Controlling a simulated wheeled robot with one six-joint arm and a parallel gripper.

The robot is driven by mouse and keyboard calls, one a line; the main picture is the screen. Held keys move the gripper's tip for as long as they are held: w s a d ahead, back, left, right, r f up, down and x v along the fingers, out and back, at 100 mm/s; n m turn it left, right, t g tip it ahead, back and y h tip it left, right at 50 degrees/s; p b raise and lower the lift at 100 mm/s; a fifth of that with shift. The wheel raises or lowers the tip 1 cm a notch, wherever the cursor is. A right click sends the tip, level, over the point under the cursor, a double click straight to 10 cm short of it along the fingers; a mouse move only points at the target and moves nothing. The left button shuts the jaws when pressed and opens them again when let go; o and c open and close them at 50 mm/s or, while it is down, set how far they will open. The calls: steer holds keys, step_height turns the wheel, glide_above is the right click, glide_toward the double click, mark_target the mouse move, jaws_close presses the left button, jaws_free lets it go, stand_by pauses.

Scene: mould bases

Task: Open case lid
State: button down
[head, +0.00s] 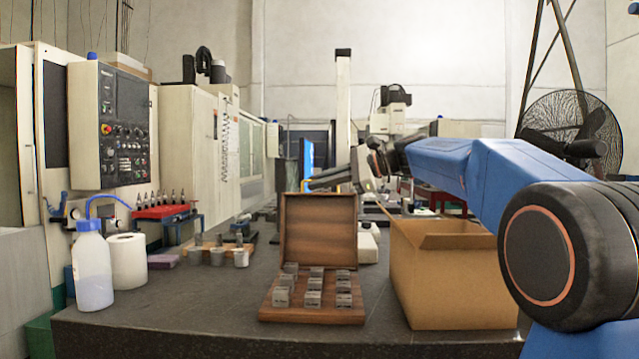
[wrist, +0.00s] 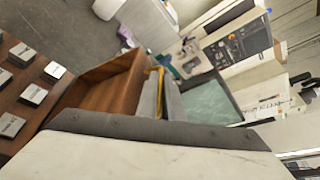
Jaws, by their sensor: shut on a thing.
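The wooden case stands on the dark table with its lid (head: 320,232) standing up, open, behind the base (head: 268,313). Several grey metal blocks (head: 313,299) sit in rows in the base. In the wrist view the fingers (wrist: 163,95) are shut at the edge of the brown lid (wrist: 112,88); the exact contact is partly hidden. The blocks (wrist: 35,94) also show at the left of the wrist view.
An open cardboard box (head: 450,275) stands close to the right of the case. A white bottle (head: 92,270) and a paper roll (head: 128,262) stand at the left. Small cups (head: 241,258) stand behind. The table (head: 200,315) is clear left of the case.

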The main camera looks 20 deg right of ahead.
steer(key=shift+n, duration=0.3)
steer(key=s, duration=0.1)
steer(key=s+a, duration=0.1)
steer(key=s+r, duration=0.1)
steer(key=s, duration=0.1)
steer(key=shift+a, duration=0.15)
steer(key=c, duration=2.2)
jaws_free()
steer(key=shift+s+r, duration=0.1)
steer(key=v, duration=1.7)
steer(key=shift+s, duration=0.25)
